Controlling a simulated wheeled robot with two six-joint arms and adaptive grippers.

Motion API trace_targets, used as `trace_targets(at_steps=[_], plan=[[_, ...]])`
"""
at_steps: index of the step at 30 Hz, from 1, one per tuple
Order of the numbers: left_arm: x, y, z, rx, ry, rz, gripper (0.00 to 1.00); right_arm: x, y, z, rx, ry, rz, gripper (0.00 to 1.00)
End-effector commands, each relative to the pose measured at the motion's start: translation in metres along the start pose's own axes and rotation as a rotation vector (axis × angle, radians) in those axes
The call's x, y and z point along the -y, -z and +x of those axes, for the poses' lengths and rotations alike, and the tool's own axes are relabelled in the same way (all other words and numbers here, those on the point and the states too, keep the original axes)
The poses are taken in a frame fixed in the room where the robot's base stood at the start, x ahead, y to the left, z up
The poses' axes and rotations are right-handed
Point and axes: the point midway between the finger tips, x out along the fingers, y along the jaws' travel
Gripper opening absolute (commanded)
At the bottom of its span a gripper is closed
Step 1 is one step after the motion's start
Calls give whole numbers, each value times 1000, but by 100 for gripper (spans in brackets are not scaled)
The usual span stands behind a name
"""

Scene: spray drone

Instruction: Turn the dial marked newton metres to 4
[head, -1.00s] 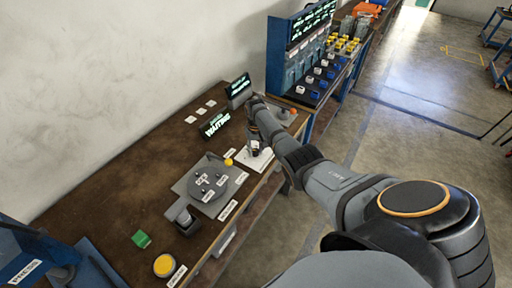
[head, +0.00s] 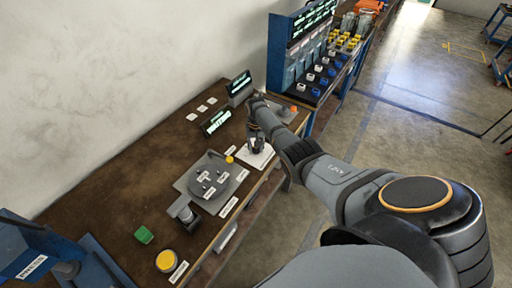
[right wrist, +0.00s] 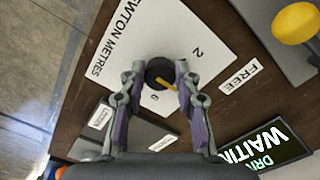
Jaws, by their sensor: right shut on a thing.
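The dial (right wrist: 158,72) is a round black knob with a yellow pointer, on a white plate (right wrist: 117,50) marked NEWTON METRES. The figures 2 and 6 show on the plate in the right wrist view. The pointer slants down and right, between the 6 and the 2, toward a spot hidden by a finger. My right gripper (right wrist: 161,69) is shut on the knob, one finger on each side. In the head view, my right gripper (head: 257,146) reaches down over the plate (head: 257,158) and hides the knob. My left gripper is out of view.
A grey round fixture (head: 209,178) stands left of the dial plate. A display (head: 215,122) reading WAITING stands behind. A green block (head: 144,235) and a yellow button (head: 166,261) are at the near end of the bench.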

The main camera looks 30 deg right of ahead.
Motion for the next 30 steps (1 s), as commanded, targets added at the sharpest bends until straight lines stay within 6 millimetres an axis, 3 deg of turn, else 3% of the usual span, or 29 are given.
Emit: trace_targets(at_steps=[2, 3, 8, 20, 23, 30], plan=[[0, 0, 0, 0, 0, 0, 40, 0, 1, -1, -4, 1, 0, 0], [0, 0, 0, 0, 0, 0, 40, 0, 1, -1, -4, 1, -1, 33], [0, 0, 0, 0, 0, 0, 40, 0, 1, -1, -3, 1, -1, 55], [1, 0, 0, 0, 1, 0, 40, 0, 1, -8, -3, 1, -1, 55], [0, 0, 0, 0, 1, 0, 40, 0, 2, -24, -5, 2, -1, 55], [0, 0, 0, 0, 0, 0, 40, 0, 2, -84, -6, 1, -1, 55]])
